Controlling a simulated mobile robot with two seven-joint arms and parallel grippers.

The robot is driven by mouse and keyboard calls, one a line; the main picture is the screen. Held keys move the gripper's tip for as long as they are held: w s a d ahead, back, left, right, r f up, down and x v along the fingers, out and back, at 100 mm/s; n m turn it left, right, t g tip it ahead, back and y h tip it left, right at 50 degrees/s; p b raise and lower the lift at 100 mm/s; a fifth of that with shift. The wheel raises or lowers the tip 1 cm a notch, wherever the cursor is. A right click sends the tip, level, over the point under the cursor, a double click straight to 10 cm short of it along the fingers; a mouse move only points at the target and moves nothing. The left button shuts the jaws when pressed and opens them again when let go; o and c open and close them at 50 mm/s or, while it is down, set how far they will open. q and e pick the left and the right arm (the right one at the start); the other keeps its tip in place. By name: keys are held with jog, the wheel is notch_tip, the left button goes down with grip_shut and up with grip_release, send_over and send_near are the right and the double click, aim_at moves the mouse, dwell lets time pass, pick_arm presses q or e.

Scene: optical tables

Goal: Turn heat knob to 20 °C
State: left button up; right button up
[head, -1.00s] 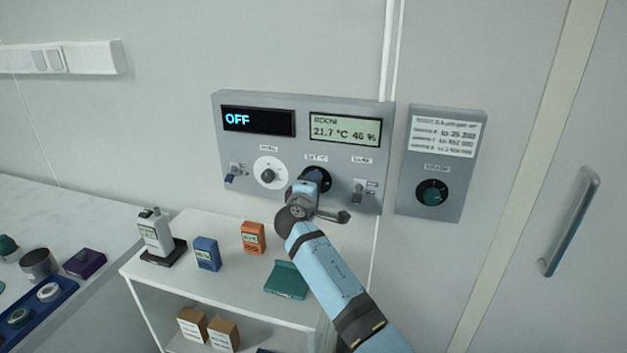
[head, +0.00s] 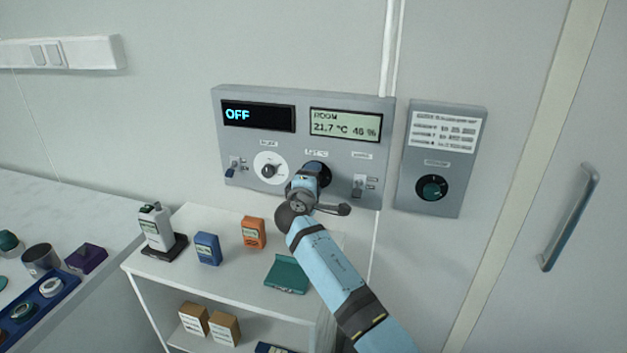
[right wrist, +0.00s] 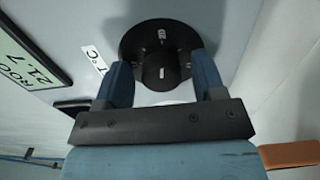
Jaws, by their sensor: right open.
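The heat knob is a black round knob on the grey wall panel (head: 225,140), under the label with °C. In the head view the knob's dial (head: 318,168) is mostly hidden behind my right gripper (head: 309,180). In the right wrist view the knob (right wrist: 162,62) shows its dark disc and raised grip. My right gripper's two blue fingers (right wrist: 162,78) are open, one on each side of the raised grip; I cannot tell whether they touch it. The display (head: 258,118) reads OFF, and the room display (head: 345,125) reads 21.7 °C and 46 %. My left gripper is not in view.
A white dial (head: 270,168) and two small switches flank the knob. A separate panel (head: 436,160) with a teal knob is at the right. Below stands a white shelf (head: 190,275) bearing small devices and a teal holder (head: 286,277). A door handle (head: 568,218) is far right.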

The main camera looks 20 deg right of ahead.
jog(key=b+v, duration=0.2)
jog(key=v, duration=1.1)
jog(key=shift+s+a, duration=0.25)
jog(key=shift+s, duration=0.05)
jog(key=shift+f, duration=0.1)
